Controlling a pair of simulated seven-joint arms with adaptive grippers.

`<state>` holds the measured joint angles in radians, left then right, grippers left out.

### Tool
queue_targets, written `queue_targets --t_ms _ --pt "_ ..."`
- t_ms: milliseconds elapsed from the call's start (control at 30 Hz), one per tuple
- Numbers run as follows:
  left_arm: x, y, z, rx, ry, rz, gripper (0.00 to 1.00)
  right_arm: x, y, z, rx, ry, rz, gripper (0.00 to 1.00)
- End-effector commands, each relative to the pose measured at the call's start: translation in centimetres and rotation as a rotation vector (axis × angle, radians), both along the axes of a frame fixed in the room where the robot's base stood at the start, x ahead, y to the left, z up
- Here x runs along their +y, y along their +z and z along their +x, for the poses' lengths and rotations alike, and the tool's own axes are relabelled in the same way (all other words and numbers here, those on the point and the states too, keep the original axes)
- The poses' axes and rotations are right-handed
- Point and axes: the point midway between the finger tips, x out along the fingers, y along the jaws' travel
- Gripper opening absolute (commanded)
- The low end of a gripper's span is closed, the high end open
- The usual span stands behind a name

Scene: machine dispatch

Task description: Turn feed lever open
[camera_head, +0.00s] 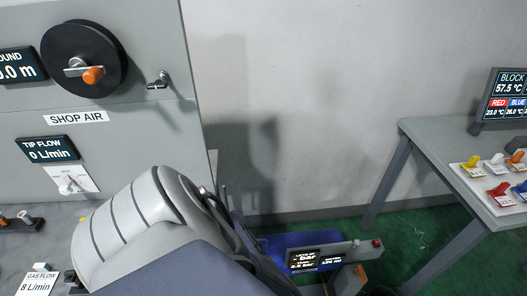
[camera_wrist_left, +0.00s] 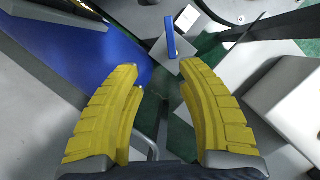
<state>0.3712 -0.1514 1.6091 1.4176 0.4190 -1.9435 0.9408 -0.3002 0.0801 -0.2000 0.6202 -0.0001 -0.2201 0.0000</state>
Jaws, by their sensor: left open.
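No label in view reads feed, so I cannot tell for certain which handle is the feed lever. In the left wrist view, a blue bar-shaped handle (camera_wrist_left: 170,37) stands on a light grey plate, just beyond my fingertips. My left gripper (camera_wrist_left: 160,68) is open, its two yellow fingers apart with nothing between them. The handle is ahead of the gap, slightly nearer the right finger, and looks apart from both fingers. In the head view my own arm hides the left gripper. My right gripper is in neither view.
A grey panel with a black reel (camera_head: 82,50), a shop air valve (camera_head: 159,81) and a tip flow display (camera_head: 47,149) stands at left. A low unit with small displays (camera_head: 316,257) and an orange handle (camera_head: 361,274) sits near the floor. A grey table (camera_head: 440,138) holds coloured levers at right.

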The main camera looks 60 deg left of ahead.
Motion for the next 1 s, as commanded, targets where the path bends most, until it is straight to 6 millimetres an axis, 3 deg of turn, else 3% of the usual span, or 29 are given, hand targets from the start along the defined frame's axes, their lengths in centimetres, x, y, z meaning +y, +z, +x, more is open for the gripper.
queue_targets --t_ms 133,367,1000 --pt "0.4 2.1 -1.2 0.020 0.026 -0.017 0.38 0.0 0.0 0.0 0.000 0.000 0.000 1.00" --pt "-0.5 1.6 -1.6 0.047 0.038 -0.052 0.38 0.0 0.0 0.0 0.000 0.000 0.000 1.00" --pt "-4.3 -7.9 -0.4 0.047 0.037 -0.054 0.38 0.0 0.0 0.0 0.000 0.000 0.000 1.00"
